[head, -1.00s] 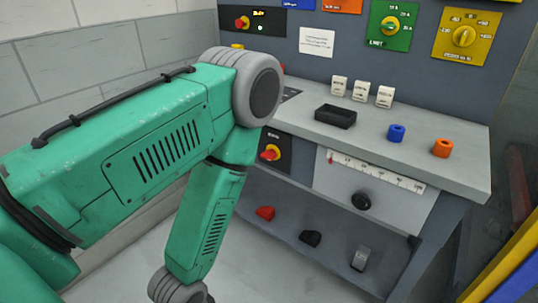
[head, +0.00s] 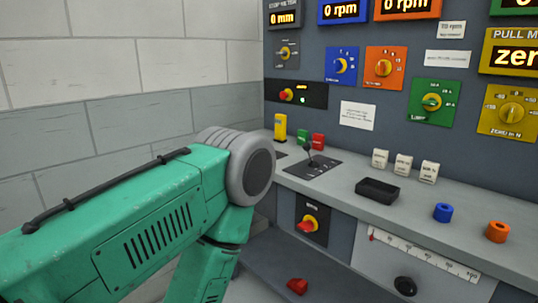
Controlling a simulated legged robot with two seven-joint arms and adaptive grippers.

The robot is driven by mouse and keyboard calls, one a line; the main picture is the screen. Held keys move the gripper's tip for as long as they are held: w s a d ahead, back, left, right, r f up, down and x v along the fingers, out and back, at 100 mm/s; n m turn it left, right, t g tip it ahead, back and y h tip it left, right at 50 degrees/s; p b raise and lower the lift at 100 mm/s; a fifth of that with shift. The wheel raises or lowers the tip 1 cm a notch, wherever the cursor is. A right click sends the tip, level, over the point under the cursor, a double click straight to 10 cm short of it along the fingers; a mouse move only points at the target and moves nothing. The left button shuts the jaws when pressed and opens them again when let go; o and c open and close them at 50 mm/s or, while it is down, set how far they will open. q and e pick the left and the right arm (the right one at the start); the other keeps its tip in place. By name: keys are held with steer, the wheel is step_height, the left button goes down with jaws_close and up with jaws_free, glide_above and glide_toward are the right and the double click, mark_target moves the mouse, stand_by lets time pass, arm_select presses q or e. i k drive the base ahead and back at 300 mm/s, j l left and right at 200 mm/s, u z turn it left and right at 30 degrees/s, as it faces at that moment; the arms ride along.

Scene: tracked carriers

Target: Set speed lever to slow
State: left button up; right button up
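A small black lever (head: 308,155) stands up from a dark plate (head: 322,168) on the grey bench, right of my green arm's elbow. It appears tilted a little to the left. Marks beside its slot are too small to read, so I cannot tell its setting or confirm that it is the speed lever. My green arm comes in from the left and bends downward at the elbow. Its gripper is below the picture, out of sight. My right arm and gripper are not in view.
The grey bench (head: 472,226) holds a black tray (head: 377,190), a blue ring (head: 443,212), an orange ring (head: 497,231), and a yellow block (head: 280,127). A red-handled switch (head: 309,224) sits on its front. My elbow is close to the bench's left end.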

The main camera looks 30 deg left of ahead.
mark_target(307, 147)
steer(key=u, duration=0.75)
